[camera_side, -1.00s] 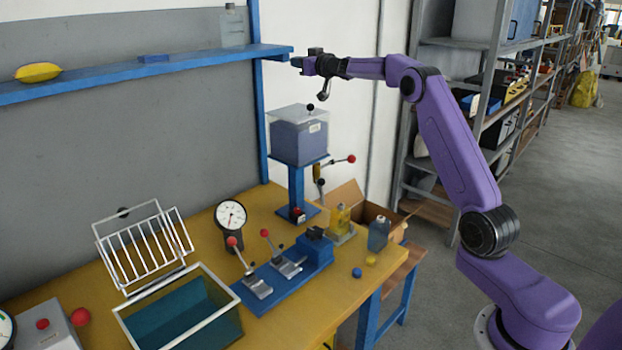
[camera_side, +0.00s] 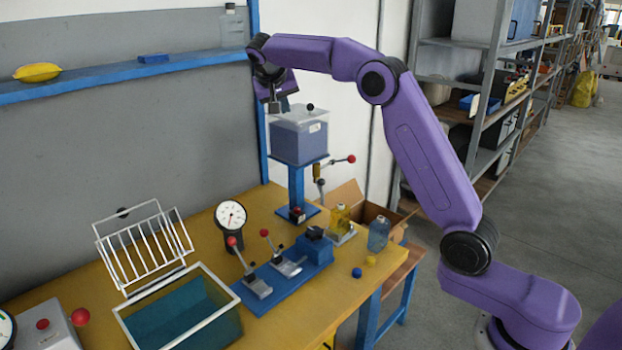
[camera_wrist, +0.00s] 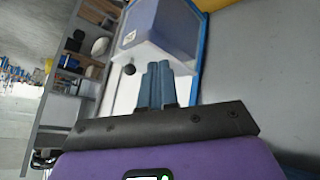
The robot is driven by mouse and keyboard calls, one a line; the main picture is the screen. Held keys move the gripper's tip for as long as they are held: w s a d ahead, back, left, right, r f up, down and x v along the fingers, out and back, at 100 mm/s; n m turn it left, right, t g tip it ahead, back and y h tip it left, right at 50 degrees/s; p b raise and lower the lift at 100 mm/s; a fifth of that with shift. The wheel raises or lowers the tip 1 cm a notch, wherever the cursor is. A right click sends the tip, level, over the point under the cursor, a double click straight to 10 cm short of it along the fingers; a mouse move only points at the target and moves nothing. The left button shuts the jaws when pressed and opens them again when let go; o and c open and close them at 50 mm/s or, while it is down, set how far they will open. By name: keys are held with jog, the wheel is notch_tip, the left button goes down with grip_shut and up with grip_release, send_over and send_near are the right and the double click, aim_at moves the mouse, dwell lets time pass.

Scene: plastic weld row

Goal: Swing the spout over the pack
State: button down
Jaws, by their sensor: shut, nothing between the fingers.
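A hopper with a clear lid and black knob (camera_side: 299,138) stands on a blue column; it also shows in the wrist view (camera_wrist: 168,28). Beneath its right side hangs a small brass fitting (camera_side: 316,171), apparently the spout, with a red-balled lever (camera_side: 343,161) and a dark knob (camera_side: 320,182) below. I cannot tell which thing is the pack; a yellow bottle (camera_side: 341,218) stands on a small tray right of the column foot. My gripper (camera_side: 274,106) is shut and empty, just above and left of the hopper lid. In the wrist view its fingertips (camera_wrist: 157,72) are together.
A blue clamp fixture (camera_side: 283,272) with red-knobbed levers, a dial gauge (camera_side: 231,216) and a blue bin (camera_side: 180,312) with a wire rack occupy the yellow bench. A grey-blue bottle (camera_side: 378,234) stands near its right edge. A blue shelf (camera_side: 110,80) runs along the wall.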

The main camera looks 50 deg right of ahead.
jog(key=s+a+g, duration=0.3)
jog(key=s+a, duration=0.2)
notch_tip(320, 180, down, 12)
jog(key=s+d+r+x, duration=0.1)
jog(key=d+x, duration=0.1)
jog(key=x, duration=1)
jog(key=shift+s+y, duration=0.3)
jog(key=shift+s, duration=0.1)
jog(key=shift+s+d+r+t, duration=0.1)
jog(key=shift+d+t, duration=0.05)
jog(key=shift+t, duration=0.15)
